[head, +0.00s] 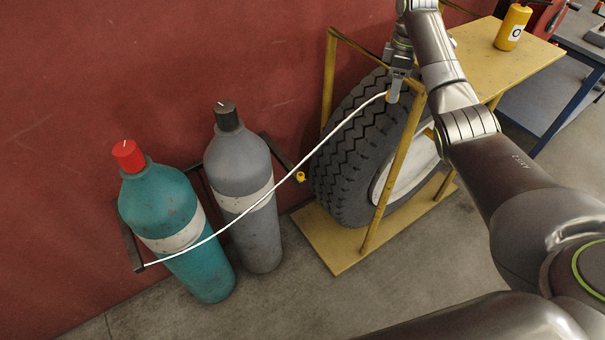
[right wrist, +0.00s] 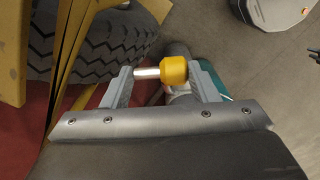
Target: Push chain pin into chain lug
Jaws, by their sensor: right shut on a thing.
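The chain pin, with a yellow head and a silver shank (right wrist: 147,73), lies between the fingers of my right gripper (right wrist: 162,82). That gripper is shut on it. In the head view the right gripper (head: 394,88) is high in front of the tyre rack, with only a bit of the yellow pin (head: 393,98) showing. A white chain (head: 262,203) runs from the pin down to the left bracket end beside the teal cylinder. The small yellow chain lug (head: 300,176) is at the right bracket end, well apart from the pin. My left gripper is not in view.
A teal cylinder (head: 178,225) and a grey cylinder (head: 240,180) stand against the red wall (head: 100,60). A large tyre (head: 345,160) stands in a yellow rack (head: 328,85), right of the lug.

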